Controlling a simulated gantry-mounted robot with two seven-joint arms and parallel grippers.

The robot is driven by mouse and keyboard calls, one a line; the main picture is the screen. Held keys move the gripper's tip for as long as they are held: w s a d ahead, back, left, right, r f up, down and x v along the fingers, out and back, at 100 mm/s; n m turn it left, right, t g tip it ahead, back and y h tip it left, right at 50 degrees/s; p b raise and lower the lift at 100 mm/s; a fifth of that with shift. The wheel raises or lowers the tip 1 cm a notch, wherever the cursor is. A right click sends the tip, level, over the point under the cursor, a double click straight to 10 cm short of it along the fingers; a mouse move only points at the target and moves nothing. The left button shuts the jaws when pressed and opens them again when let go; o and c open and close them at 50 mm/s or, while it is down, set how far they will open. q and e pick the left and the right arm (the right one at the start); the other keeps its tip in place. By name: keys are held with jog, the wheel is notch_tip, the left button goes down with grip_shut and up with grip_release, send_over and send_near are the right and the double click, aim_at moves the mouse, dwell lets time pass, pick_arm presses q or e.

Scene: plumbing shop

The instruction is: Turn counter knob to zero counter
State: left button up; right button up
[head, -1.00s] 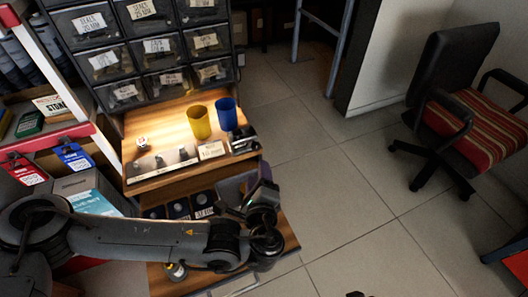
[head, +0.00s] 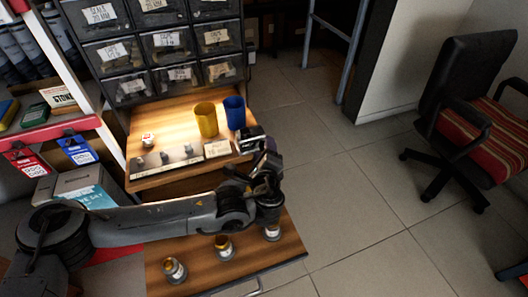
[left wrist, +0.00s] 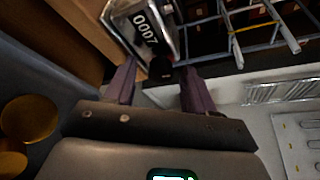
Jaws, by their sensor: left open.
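In the head view the counter (head: 250,138) sits at the right end of the wooden shelf, partly hidden by my gripper. Its dark round knob (left wrist: 160,69) is at the side of the box. My left gripper (left wrist: 159,74) is open, with its two purple-grey fingers on either side of the knob; I cannot tell whether they touch it. In the head view my left gripper (head: 264,163) is just in front of the counter. My right gripper is not in view.
A blue cup (head: 234,112) and a yellow cup (head: 205,120) stand just behind and left of the counter. Several jars stand on the lower wooden surface (head: 195,262). Open floor lies to the right.

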pick_arm(q)
grip_shut()
jog(key=shift+r+p, duration=0.15)
jog(key=shift+p, duration=0.4)
jog(key=m+y+p, duration=0.1)
jog(key=m+p, duration=0.1)
jog(key=p, duration=0.1)
jog(key=m+g+y+p, duration=0.1)
jog(key=m+p, duration=0.1)
jog(key=p, duration=0.2)
jog(key=m+g+y+p, duration=0.1)
jog(key=m+p, duration=0.1)
jog(key=p, duration=0.1)
jog(key=shift+w+d+r+p, duration=0.1)
jog(key=shift+d+r+p, duration=0.2)
jog(key=shift+p, duration=0.05)
jog(key=shift+m+g+p, duration=0.3)
jog(key=shift+p, duration=0.05)
jog(key=shift+w+d+f+m+g+y+p, duration=0.15)
jog(key=shift+m+y+p, duration=0.1)
jog(key=shift+m+y, duration=0.6)
jog(key=shift+s+f+m+g+y+p, duration=0.1)
jog(key=shift+m+g+y+p, duration=0.15)
jog(key=shift+m+y, duration=0.6)
jog(key=shift+w+d+f+m+g+y+p, duration=0.1)
jog(key=shift+m+y+p, duration=0.25)
jog(key=shift+m, duration=0.85)
